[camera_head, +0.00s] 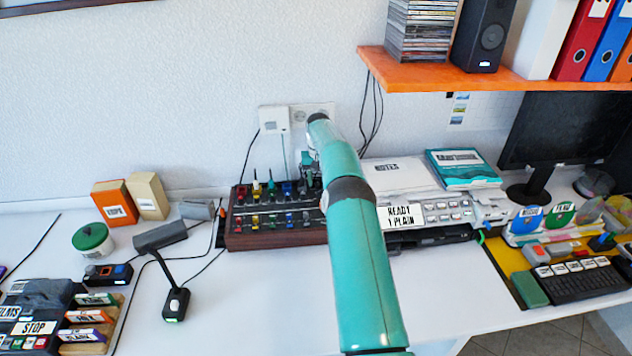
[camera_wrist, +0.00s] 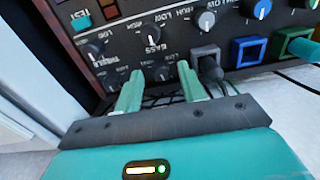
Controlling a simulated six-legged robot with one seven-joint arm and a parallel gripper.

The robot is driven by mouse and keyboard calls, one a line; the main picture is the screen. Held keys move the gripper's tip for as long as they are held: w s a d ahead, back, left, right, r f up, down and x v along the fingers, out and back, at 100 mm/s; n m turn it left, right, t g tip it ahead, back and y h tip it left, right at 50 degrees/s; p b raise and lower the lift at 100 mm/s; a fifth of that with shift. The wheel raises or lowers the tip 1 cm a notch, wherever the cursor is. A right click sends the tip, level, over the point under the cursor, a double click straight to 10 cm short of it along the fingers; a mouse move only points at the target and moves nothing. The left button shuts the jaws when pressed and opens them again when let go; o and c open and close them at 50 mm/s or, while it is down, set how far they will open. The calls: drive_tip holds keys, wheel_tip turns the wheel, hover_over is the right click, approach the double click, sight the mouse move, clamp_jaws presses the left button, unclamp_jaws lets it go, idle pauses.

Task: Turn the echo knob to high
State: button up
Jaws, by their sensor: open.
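In the head view the wooden-sided mixer (camera_head: 233,233) stands against the wall, with coloured knobs on top. My arm hides the mixer's right end, and my gripper (camera_head: 308,163) is mostly hidden there.
In the head view, a white machine (camera_head: 440,213) stands right of the arm. An orange shelf (camera_head: 480,80) overhangs it.

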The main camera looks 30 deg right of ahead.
drive_tip(key=shift+w+f, duration=0.2)
drive_tip(key=shift+f, duration=0.15)
drive_tip(key=shift+s, duration=0.1)
drive_tip(key=shift+d, duration=0.1)
clamp_jaws()
drive_tip(key=shift+m, duration=0.3)
drive_tip(key=shift+r+m, duration=0.1)
drive_tip(key=shift+m, duration=2.6)
